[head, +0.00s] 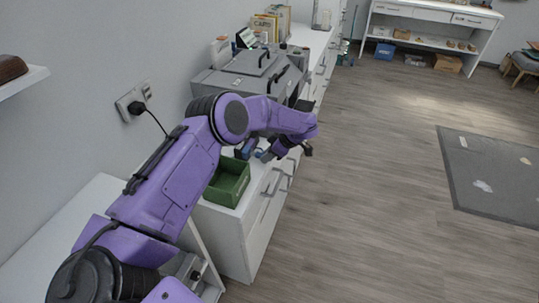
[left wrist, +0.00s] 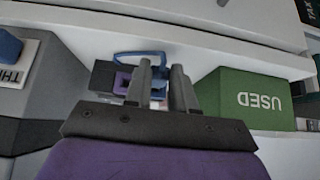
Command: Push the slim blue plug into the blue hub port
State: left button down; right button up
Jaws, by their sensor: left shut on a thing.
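My left gripper (head: 264,153) reaches over the white desk from the right, beside the green box. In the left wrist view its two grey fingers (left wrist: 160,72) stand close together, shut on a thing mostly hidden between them. A blue loop-shaped part (left wrist: 138,54) shows just beyond the fingers, and I take it as part of the slim blue plug. A dark block with a purple face (left wrist: 121,82) lies just left of the fingers; I cannot tell whether it is the hub. No blue port can be made out. My right gripper is not in view.
The green box (head: 228,183), marked USED, stands close to the gripper and also shows in the left wrist view (left wrist: 256,98). A large grey case (head: 243,76) stands behind on the desk. A black plug (head: 138,107) sits in the wall socket.

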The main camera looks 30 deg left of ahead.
pick_arm(q)
jog(key=shift+s+a+p, duration=0.15)
jog(key=shift+a, duration=0.4)
jog(key=shift+s+a+p, duration=0.15)
jog(key=shift+a, duration=0.4)
jog(key=c, duration=0.9)
grip_release()
jog(key=shift+o, duration=0.2)
jog(key=b+v, duration=0.1)
jog(key=v, duration=0.9)
jog(key=shift+r, duration=0.2)
jog(key=shift+d, duration=0.1)
